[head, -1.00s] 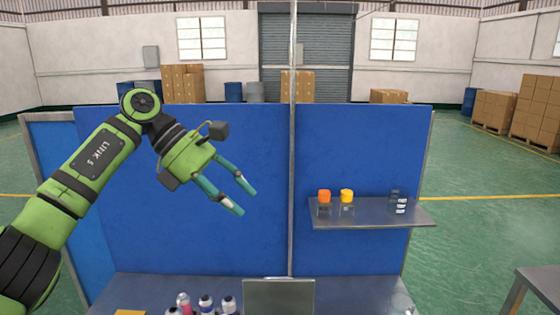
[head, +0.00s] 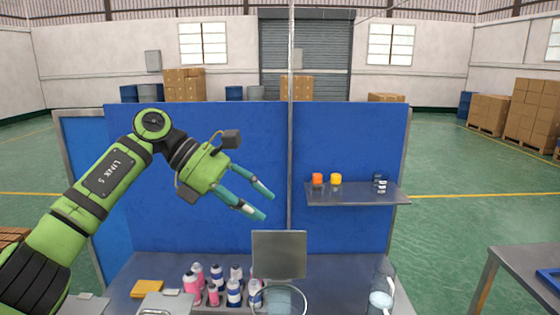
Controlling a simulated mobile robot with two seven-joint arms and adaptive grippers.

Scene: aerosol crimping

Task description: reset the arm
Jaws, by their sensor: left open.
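My green left arm comes in from the left in the head view. Its left gripper (head: 268,206) has teal fingers that are spread apart with nothing between them. It hangs in the air in front of the blue partition, above the workbench and clear of everything on it. My right gripper is not in the picture.
The workbench (head: 125,283) holds several pink and white bottles (head: 234,291), a grey panel (head: 279,254), a yellow item (head: 147,288) and a glass jug (head: 381,290). A wall shelf (head: 350,197) carries orange-capped and yellow-capped containers. Another table (head: 520,262) stands at the right.

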